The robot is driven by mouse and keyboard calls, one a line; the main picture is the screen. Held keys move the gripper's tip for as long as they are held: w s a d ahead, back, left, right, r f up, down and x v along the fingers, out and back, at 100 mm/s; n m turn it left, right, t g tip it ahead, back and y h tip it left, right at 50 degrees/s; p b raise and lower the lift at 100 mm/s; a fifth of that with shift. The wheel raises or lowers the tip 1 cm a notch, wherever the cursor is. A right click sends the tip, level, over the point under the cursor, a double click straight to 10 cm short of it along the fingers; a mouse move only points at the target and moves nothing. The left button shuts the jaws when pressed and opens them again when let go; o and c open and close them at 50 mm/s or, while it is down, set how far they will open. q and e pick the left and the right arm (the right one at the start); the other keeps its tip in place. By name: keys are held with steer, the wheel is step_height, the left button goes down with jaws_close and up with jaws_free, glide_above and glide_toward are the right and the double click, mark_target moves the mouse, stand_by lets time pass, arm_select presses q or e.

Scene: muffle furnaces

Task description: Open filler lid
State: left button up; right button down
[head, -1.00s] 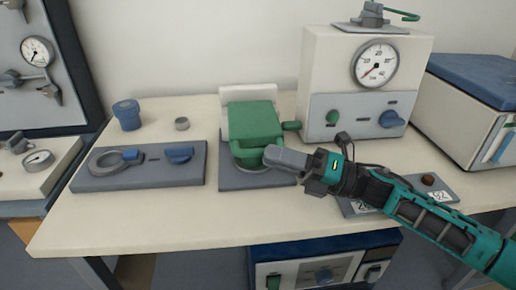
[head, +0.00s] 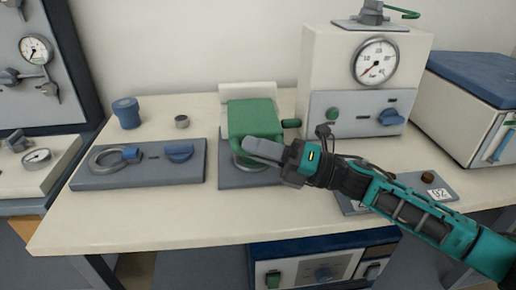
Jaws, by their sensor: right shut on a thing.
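The green lid (head: 254,119) sits on the filler, which stands on a grey base plate (head: 236,178) in the middle of the table. The lid is down over a round metal neck. My left gripper is not in view.
A grey panel with a ring and blue knob (head: 139,164) lies to the left. A gauge box (head: 318,65) stands behind right. A labelled plate (head: 440,190) lies under my right arm.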

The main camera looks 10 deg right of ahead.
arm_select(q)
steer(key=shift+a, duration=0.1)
arm_select(e)
steer(key=shift+r+p, duration=0.4)
steer(key=shift+p, duration=0.15)
step_height(320, 180, up, 2)
steer(key=p, duration=0.2)
steer(key=m+p, duration=0.1)
steer(key=p, duration=0.1)
steer(key=shift+w+r+m, duration=0.15)
steer(key=shift+r+m, duration=0.1)
steer(key=shift+m, duration=0.05)
arm_select(q)
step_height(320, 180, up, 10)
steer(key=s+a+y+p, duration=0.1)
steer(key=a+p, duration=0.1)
steer(key=p, duration=0.7)
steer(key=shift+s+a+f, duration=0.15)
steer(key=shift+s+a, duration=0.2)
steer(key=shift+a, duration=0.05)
arm_select(e)
steer(key=w+r+m+h, duration=0.1)
steer(key=w+r+m, duration=0.2)
steer(key=r, duration=0.5)
steer(key=shift+w+t+h, duration=0.3)
steer(key=shift+w, duration=0.05)
